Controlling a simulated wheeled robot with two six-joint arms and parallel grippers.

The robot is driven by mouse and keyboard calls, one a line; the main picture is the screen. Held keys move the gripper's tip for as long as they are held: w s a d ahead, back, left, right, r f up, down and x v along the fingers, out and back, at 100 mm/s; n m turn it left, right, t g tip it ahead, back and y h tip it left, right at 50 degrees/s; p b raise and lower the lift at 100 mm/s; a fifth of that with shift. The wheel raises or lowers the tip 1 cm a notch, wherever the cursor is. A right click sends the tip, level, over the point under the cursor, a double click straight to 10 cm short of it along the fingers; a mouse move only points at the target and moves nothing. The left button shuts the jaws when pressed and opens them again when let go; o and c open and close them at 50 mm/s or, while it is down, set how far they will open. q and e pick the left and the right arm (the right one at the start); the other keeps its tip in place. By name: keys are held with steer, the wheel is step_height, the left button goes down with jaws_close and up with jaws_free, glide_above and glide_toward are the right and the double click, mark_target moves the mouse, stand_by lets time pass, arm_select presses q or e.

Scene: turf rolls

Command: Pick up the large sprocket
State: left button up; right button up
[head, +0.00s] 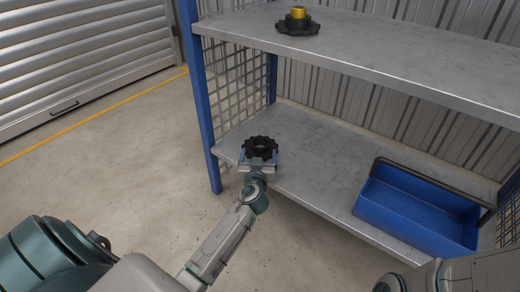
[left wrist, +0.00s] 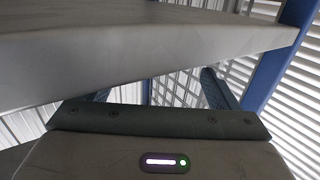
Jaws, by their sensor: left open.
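A black toothed sprocket (head: 261,145) lies on the lower shelf near its left front corner. My left gripper (head: 259,156) is open at its near side, with one finger toward each side of it. I cannot tell whether the fingers touch it. In the left wrist view the two spread fingers (left wrist: 159,86) show, with no sprocket visible between them. Another black toothed piece (head: 298,28) with a brass-coloured hub (head: 298,12) sits on the upper shelf. My right gripper is out of view; only part of that arm shows at lower right.
The lower shelf (head: 315,180) is clear between the sprocket and a blue open tote (head: 375,203) with a dark handle. The upper shelf (head: 400,60) overhangs behind. A blue post (head: 200,100) and mesh side panel (head: 238,85) stand at the left.

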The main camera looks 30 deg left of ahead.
mark_target(259, 150)
arm_select(q)
steer(key=x, duration=0.1)
steer(key=b+x, duration=0.1)
steer(key=x, duration=0.1)
steer(key=b+x, duration=0.1)
steer(key=x, duration=0.1)
steer(key=shift+f, duration=0.25)
steer(key=shift+w+a, duration=0.15)
steer(key=shift+w, duration=0.05)
steer(key=shift+r, duration=0.1)
steer(key=c, duration=1.4)
steer(key=shift+w+r, duration=0.1)
steer(key=shift+r, duration=0.1)
